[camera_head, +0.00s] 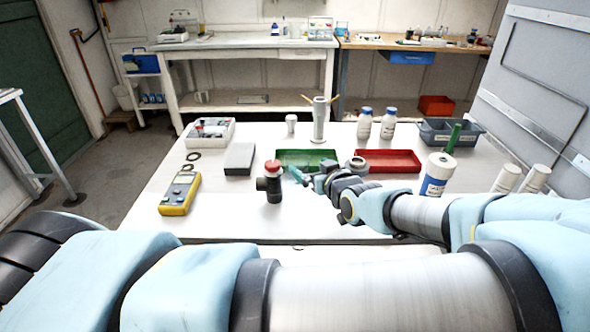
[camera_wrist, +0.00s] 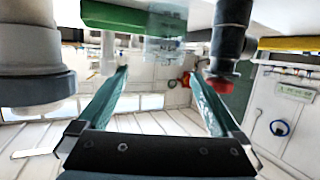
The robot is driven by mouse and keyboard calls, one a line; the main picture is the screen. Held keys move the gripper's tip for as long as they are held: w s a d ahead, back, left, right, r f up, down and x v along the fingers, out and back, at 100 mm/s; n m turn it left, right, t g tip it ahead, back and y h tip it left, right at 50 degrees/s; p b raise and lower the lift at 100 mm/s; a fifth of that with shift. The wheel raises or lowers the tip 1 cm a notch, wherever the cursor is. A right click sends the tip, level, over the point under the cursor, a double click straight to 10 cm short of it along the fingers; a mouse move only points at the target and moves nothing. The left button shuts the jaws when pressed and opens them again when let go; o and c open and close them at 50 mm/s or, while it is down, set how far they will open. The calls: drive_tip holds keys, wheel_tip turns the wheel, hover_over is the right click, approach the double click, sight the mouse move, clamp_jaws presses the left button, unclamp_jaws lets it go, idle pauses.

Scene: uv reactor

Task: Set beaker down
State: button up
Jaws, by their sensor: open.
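The beaker (camera_wrist: 166,38) is a clear glass shape in the upside-down wrist view, beside the green tray (camera_wrist: 115,18). It appears ahead of my fingertips and apart from them, with the gap between the fingers empty. My gripper (camera_wrist: 160,78) has its two teal fingers spread wide. In the head view my gripper (camera_head: 298,175) is low over the table, at the front of the green tray (camera_head: 307,154). The beaker cannot be made out clearly there.
A black fitting with a red knob (camera_head: 270,182) stands just left of my gripper. A red tray (camera_head: 400,161) lies right of the green one. A yellow meter (camera_head: 180,194), a grey block (camera_head: 239,158) and a labelled bottle (camera_head: 436,176) stand on the white table (camera_head: 225,215).

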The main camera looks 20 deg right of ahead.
sight(304, 164)
drive_tip(key=shift+w+f+b, duration=0.55)
drive_tip(key=shift+w+b, duration=0.2)
drive_tip(key=b, duration=0.1)
drive_tip(key=w+b, duration=0.1)
drive_tip(key=b, duration=0.1)
drive_tip(key=shift+w+d+f, duration=0.15)
drive_tip(key=shift+f, duration=0.15)
drive_tip(key=shift+w+r+b, duration=0.1)
drive_tip(key=shift+w+b, duration=0.35)
drive_tip(key=shift+b, duration=0.75)
drive_tip(key=shift+w, duration=0.15)
drive_tip(key=shift+w+a+b, duration=0.2)
drive_tip(key=shift+w+b, duration=0.05)
drive_tip(key=shift+b, duration=0.05)
drive_tip(key=x, duration=0.2)
drive_tip(key=p+x, duration=0.1)
drive_tip(key=x, duration=0.1)
drive_tip(key=shift+a, duration=0.2)
drive_tip(key=shift+w+f, duration=0.15)
drive_tip(key=shift+f, duration=0.05)
